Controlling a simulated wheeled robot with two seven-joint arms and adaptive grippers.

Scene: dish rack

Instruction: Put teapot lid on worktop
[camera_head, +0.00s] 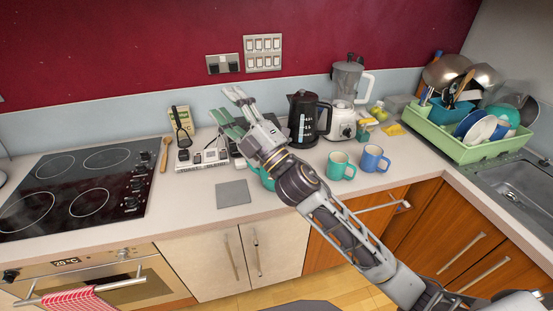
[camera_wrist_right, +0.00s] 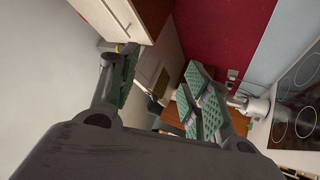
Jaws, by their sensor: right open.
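My right gripper (camera_head: 232,108) is raised over the back of the worktop (camera_head: 180,205), with its green-padded fingers spread and nothing between them. Its fingers also show apart and empty in the right wrist view (camera_wrist_right: 160,85). A teal vessel (camera_head: 266,180), possibly the teapot, stands on the worktop below the gripper, mostly hidden by my right arm. I cannot make out the teapot lid in either view. My left gripper is not in view.
A black kettle (camera_head: 304,118), a blender (camera_head: 346,103), a green mug (camera_head: 340,166) and a blue mug (camera_head: 373,159) stand right of my arm. A full green dish rack (camera_head: 470,147) is by the sink. A grey mat (camera_head: 233,194) lies near the front edge, right of the hob (camera_head: 75,183).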

